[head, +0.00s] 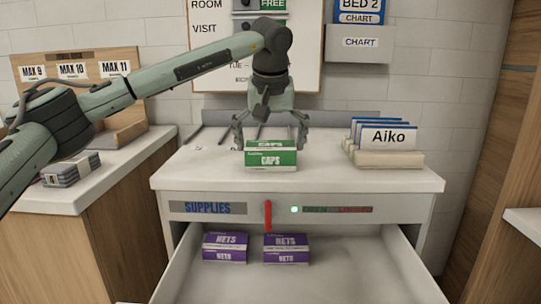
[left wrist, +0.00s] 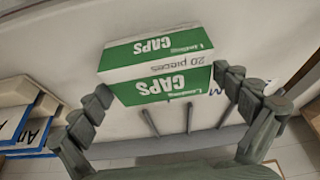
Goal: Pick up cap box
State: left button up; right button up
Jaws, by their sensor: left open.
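The green and white cap box (head: 270,158) sits on the white top of the supplies cabinet (head: 330,178), near the middle. My left gripper (head: 271,138) is open above and behind it, with its fingers spread to either side of the box. In the left wrist view the cap box (left wrist: 158,68) lies ahead between the spread fingers of the left gripper (left wrist: 165,98). I cannot tell whether either finger touches it. My right gripper is in neither view.
The drawer (head: 340,272) below is open and holds two purple nets boxes (head: 286,249). A card holder labelled Aiko (head: 388,137) stands on the cabinet's right side. A side counter (head: 118,170) with a small grey stack (head: 71,170) is at left. The cabinet top is clear around the box's front.

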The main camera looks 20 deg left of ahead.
pick_arm(q)
jog(key=shift+w+a+f, duration=0.1)
jog(key=shift+w+f, duration=0.05)
jog(key=shift+f, duration=0.15)
jog(key=c, duration=0.8)
jog(key=shift+r, duration=0.15)
jog(key=shift+c, duration=0.2)
